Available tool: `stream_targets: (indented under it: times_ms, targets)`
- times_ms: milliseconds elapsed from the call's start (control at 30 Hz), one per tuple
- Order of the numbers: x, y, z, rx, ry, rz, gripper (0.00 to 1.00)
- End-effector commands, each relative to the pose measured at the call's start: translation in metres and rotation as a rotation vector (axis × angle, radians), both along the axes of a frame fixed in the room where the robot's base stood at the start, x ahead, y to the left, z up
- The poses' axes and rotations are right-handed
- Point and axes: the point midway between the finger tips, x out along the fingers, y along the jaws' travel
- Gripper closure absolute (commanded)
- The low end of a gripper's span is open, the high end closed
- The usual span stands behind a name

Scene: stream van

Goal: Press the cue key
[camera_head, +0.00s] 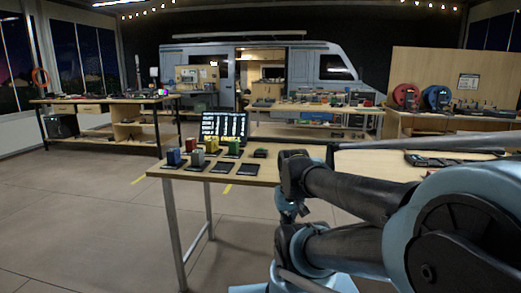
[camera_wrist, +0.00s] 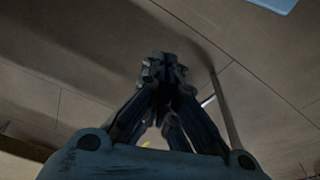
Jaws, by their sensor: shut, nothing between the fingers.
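I cannot make out for certain which thing is the cue key. A small dark box (camera_head: 260,153) lies on the near table (camera_head: 295,171), right of several coloured blocks on dark pads, and its details are too small to tell. A dark screen (camera_head: 224,125) with lit rows stands behind the blocks. My gripper (camera_wrist: 163,66) is shut and empty in the wrist view, with its fingertips together over bare floor. A table leg shows beyond it there. In the head view my arm folds in front of the near table's edge, and I cannot clearly make out the fingertips.
A blue block (camera_head: 174,157), a grey block (camera_head: 197,159) and a green block (camera_head: 234,147) stand near bare dark pads (camera_head: 248,169). Dark flat devices (camera_head: 435,160) lie on the right. Workbenches and a van (camera_head: 325,66) stand behind. The floor (camera_head: 90,215) at left is clear.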

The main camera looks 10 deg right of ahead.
Motion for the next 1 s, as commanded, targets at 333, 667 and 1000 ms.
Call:
stream_targets:
  times_ms: [333, 667, 1000]
  targets:
    - [-0.006, 0.0, 0.005, -0.001, -0.011, 0.002, 1.0]
    - [0.065, -0.005, 0.061, -0.041, -0.097, 0.081, 1.0]
    - [0.192, -0.008, 0.134, -0.121, -0.231, 0.22, 1.0]
